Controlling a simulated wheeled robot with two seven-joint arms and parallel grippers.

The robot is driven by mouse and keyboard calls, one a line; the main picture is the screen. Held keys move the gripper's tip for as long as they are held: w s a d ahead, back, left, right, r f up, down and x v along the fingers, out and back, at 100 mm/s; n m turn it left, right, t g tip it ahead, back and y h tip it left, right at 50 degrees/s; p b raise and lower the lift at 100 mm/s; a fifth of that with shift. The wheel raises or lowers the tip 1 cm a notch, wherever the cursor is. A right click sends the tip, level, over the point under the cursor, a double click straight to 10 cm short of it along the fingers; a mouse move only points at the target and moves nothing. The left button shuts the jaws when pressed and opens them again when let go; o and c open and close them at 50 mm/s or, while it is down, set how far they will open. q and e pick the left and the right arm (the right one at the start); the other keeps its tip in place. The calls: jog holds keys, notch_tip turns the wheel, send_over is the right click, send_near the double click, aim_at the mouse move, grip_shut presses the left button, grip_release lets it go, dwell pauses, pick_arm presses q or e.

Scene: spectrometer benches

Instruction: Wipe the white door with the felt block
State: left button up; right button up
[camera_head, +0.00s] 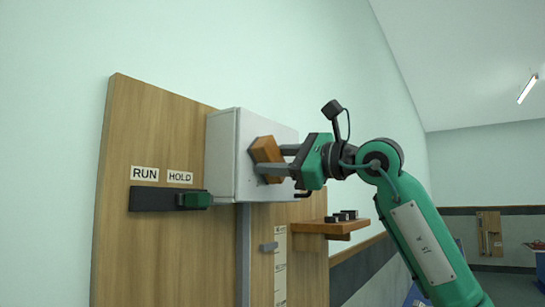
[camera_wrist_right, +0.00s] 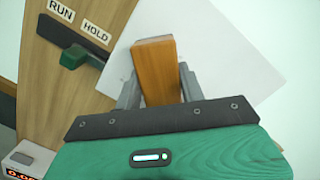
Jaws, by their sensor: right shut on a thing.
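The white door (camera_head: 283,133) is the front face of a white box on a wooden wall panel. In the right wrist view the door (camera_wrist_right: 215,60) fills the upper middle as a pale, tilted square. The felt block shows as an orange-brown block (camera_head: 265,155), held tilted against or just in front of the door; I cannot tell if they touch. My right gripper (camera_head: 275,160) is shut on this block. In the right wrist view the block (camera_wrist_right: 158,70) stands between the two grey fingers. My left gripper is not in view.
A RUN/HOLD slider with a green handle (camera_head: 195,200) sits left below the box. A small wooden shelf (camera_head: 328,228) with several dark items juts out below right. A grey vertical rail (camera_head: 243,260) runs under the box. A red digital display (camera_wrist_right: 22,165) shows lower left.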

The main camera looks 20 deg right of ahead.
jog(key=shift+w+d, duration=0.35)
jog(key=shift+d, duration=0.1)
jog(key=shift+w+d+p, duration=0.6)
jog(key=shift+w+d, duration=0.35)
jog(key=shift+d, duration=0.2)
jog(key=w+d, duration=0.2)
jog(key=d, duration=0.1)
jog(key=shift+w+p, duration=0.15)
jog(key=shift+p, duration=0.25)
jog(key=shift+d, duration=0.1)
jog(key=shift+s+a+r+b+v, duration=0.1)
jog(key=shift+b+v, duration=0.35)
jog(key=shift+v, duration=1)
jog(key=shift+s+a+r+b+v, duration=0.15)
jog(key=shift+b+v, duration=0.3)
jog(key=shift+v, duration=1)
